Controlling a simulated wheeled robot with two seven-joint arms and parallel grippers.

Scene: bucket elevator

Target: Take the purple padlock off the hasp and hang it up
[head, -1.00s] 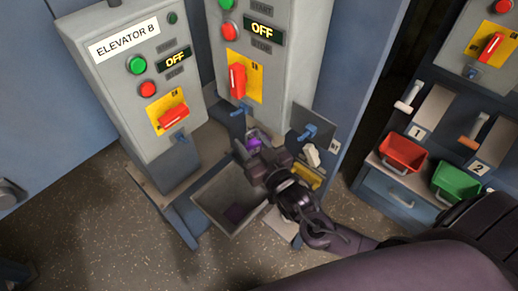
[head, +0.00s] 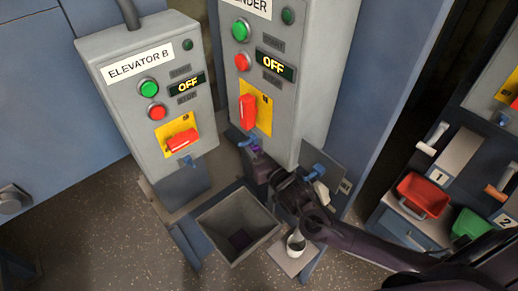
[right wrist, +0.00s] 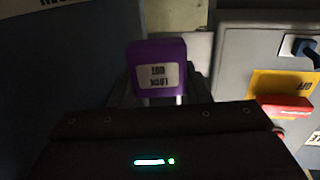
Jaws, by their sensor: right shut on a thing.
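The purple padlock (head: 255,151) is between the fingers of my right gripper (head: 262,164), which is shut on it. In the right wrist view the padlock (right wrist: 157,62) shows its purple body, an upside-down white label and part of its metal shackle. A small blue hasp (head: 245,142) is on the front of the middle grey box, below its red handle. The padlock is close to this hasp; I cannot tell whether its shackle passes through. A blue hook (head: 311,168) sticks out from a dark plate to the right. My left gripper is not in view.
The Elevator B box (head: 150,90) stands at left with its own blue hasp. An open grey hopper (head: 238,225) is below the gripper. A white cup (head: 296,241) stands on a ledge near my forearm. Red (head: 422,194) and green bins are at right.

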